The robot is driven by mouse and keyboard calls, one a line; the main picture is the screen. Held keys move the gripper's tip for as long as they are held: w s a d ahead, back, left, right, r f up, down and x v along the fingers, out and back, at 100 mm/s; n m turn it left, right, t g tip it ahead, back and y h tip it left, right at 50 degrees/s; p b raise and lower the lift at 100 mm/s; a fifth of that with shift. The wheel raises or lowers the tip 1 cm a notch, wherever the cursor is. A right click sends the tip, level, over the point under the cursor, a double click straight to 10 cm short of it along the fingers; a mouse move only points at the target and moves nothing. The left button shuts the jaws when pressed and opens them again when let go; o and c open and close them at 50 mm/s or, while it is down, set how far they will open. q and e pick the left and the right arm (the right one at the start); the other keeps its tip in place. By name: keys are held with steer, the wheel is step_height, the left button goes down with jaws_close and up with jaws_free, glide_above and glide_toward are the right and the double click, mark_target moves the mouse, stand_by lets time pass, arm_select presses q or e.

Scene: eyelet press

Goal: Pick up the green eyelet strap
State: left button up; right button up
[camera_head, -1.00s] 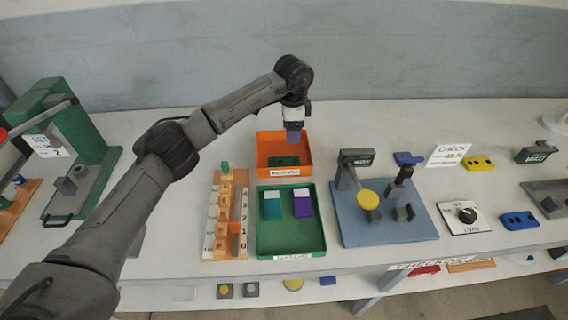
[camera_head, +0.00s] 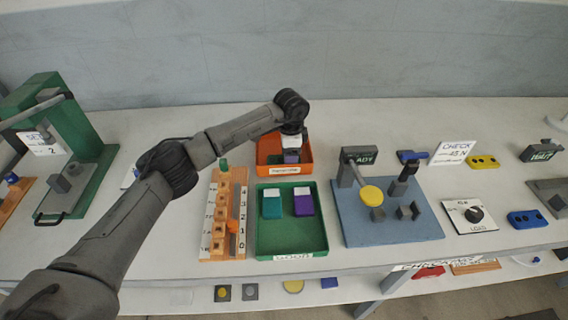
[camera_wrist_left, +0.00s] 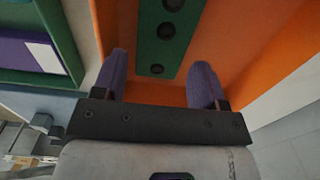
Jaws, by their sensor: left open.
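The green eyelet strap (camera_wrist_left: 163,40) lies in the orange tray (camera_wrist_left: 255,45). In the left wrist view it is a flat green strip with several dark round eyelets. My left gripper (camera_wrist_left: 160,85) is open, with its two purple fingers apart and the strap's near end between and beyond them. In the head view my left gripper (camera_head: 291,157) is lowered over the orange tray (camera_head: 265,150) and hides the strap there. I cannot tell whether the fingers touch the strap. My right gripper is not in view.
A green tray (camera_head: 291,241) with a teal and a purple block stands in front of the orange tray. A wooden numbered rack (camera_head: 226,225) is at its left. A blue press base (camera_head: 400,228) stands to the right. A green press (camera_head: 70,125) is at the far left.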

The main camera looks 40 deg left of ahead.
arm_select(q)
step_height(320, 180, down, 2)
steer(key=shift+f, duration=0.15)
steer(key=shift+c, duration=0.2)
steer(key=c, duration=0.7)
steer(key=shift+o, duration=0.2)
steer(key=shift+r, duration=0.2)
